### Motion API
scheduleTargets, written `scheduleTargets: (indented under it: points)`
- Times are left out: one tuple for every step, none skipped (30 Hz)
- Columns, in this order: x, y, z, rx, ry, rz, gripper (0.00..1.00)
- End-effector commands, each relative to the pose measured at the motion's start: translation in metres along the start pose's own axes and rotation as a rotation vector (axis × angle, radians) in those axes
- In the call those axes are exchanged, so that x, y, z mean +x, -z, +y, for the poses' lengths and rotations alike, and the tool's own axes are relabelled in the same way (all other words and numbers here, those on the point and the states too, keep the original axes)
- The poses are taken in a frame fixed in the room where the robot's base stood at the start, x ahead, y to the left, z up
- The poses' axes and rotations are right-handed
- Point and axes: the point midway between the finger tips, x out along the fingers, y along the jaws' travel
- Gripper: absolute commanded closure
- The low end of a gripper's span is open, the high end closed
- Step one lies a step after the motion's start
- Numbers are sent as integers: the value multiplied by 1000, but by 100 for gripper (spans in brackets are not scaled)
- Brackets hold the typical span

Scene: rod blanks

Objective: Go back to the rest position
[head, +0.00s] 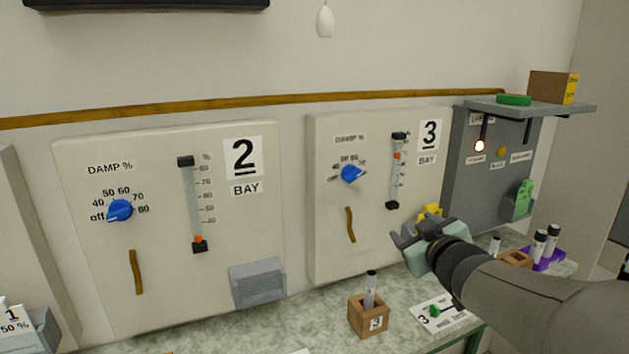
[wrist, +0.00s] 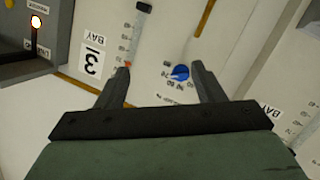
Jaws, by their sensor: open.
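My gripper (head: 415,235) is in front of the lower right part of the bay 3 panel (head: 325,240) in the head view. Its jaws are apart with nothing between them. In the wrist view my gripper (wrist: 162,85) faces the bay 3 panel, which looks turned over. The blue knob (wrist: 180,73) shows between and beyond the fingers. The bay 3 knob (head: 351,173) and the slider gauge (head: 396,170) are clear of my gripper in the head view. My arm reaches in from the lower right.
A wooden block (head: 368,318) marked 3 holds a grey rod (head: 371,290) on the bench. A card (head: 438,313) with a green piece lies beside it. Bay 2 panel (head: 165,280) is left. A shelf (head: 530,107) with a box (head: 553,87) juts out at upper right.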

Motion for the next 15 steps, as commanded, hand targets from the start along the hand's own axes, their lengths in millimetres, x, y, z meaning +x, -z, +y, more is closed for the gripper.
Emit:
scheduleTargets:
  points:
    - [-6, -19, -8, 41, -29, -105, 38]
    - [-11, -34, -13, 69, -47, -182, 38]
    - [-20, -54, -22, 107, -61, -288, 38]
    - [-28, -70, -31, 135, -65, -369, 38]
    - [-38, -85, -41, 164, -64, -452, 38]
    - [-54, -104, -57, 200, -52, -565, 38]
    - [-67, -118, -70, 226, -38, -651, 38]
    - [-81, -130, -84, 251, -19, -732, 38]
    - [-99, -144, -101, 281, 10, -832, 38]
    - [-114, -152, -114, 299, 36, -902, 38]
    - [-127, -159, -126, 316, 62, -967, 38]
    - [-144, -166, -141, 336, 98, -1044, 38]
    - [-156, -170, -151, 349, 124, -1096, 38]
    - [-167, -173, -160, 361, 150, -1142, 38]
    - [-181, -176, -171, 372, 182, -1196, 38]
